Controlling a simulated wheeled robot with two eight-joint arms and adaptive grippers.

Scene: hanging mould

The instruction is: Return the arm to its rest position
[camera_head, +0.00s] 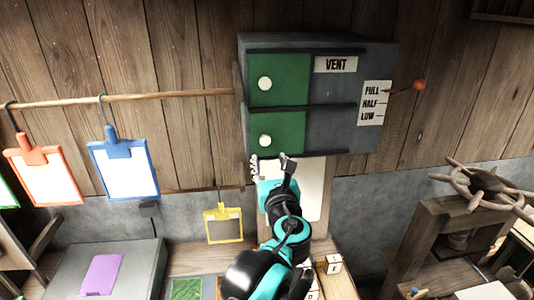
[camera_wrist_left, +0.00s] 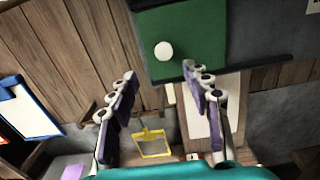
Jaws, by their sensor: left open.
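My left gripper (camera_head: 270,168) is raised in front of the wall, just below the grey vent cabinet (camera_head: 340,125). In the left wrist view its two fingers (camera_wrist_left: 160,115) stand wide apart with nothing between them. A yellow-framed mould (camera_head: 223,226) hangs lower and to the left of the gripper; it also shows between and beyond the fingers in the left wrist view (camera_wrist_left: 153,145). My arm hides part of a pale board behind it. My right gripper is not in view.
Orange (camera_head: 40,172) and blue (camera_head: 125,170) frames hang from a wooden rod (camera_head: 130,100) at the left. The cabinet has two green doors and a lever (camera_head: 418,85) at its right. A wooden stand (camera_head: 460,225) is at the right. A grey box (camera_head: 75,270) bears a purple sheet (camera_head: 102,274).

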